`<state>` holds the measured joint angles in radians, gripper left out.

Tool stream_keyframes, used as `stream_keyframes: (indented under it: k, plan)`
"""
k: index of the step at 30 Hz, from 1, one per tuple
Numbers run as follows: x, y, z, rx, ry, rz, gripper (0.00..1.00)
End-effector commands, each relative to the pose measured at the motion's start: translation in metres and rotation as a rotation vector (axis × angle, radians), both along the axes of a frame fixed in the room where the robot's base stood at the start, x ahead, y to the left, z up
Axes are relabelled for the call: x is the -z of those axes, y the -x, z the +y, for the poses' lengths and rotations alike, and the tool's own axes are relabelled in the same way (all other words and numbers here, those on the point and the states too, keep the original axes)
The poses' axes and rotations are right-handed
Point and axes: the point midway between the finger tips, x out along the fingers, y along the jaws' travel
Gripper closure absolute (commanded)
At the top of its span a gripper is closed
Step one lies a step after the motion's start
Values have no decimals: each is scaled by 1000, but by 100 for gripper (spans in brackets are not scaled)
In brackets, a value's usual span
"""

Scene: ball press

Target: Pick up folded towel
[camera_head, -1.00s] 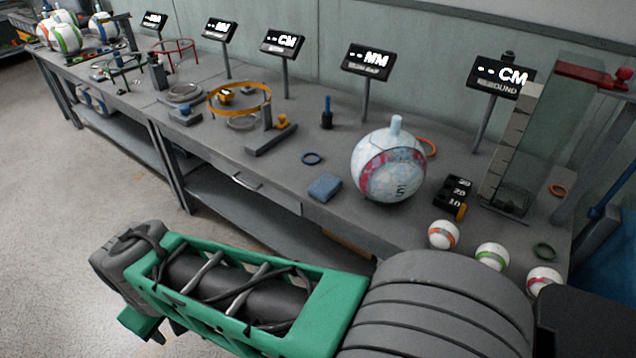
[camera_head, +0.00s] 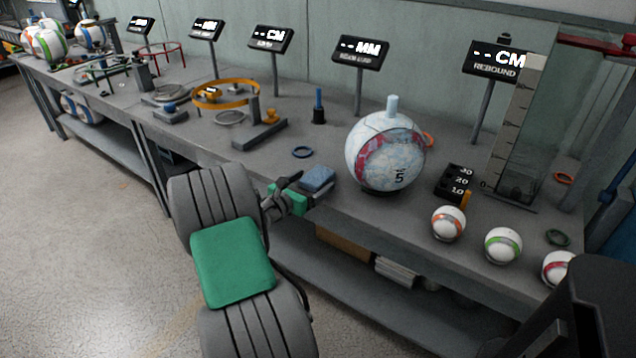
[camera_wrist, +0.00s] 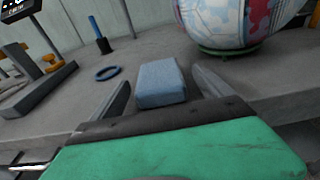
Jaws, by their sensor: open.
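The folded towel (camera_head: 318,178) is a small blue block of cloth near the bench's front edge, left of the large ball. It also shows in the wrist view (camera_wrist: 161,83), centred just beyond my fingertips. My gripper (camera_wrist: 163,92) is open, with one finger on each side of the towel's near end in that picture. In the head view my gripper (camera_head: 305,192) is at the bench's front edge, beside the towel. I cannot tell whether the fingers touch it.
A large patterned ball (camera_head: 386,152) sits right of the towel on a green ring. Several small balls (camera_head: 448,223) stand to the right.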

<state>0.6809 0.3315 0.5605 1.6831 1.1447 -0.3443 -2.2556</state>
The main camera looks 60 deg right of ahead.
Motion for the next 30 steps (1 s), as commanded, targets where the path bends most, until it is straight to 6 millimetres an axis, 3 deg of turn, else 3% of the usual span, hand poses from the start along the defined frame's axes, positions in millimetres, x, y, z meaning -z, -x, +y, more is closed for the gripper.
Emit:
stream_keyframes:
  k: [3, 6, 13, 30]
  plan:
    - [8, 4, -22, 4, 1, -3, 11]
    - [8, 5, -33, 1, -1, -2, 11]
    - [7, 4, -34, -1, -2, -2, 12]
    - [7, 4, -33, -1, -1, -3, 58]
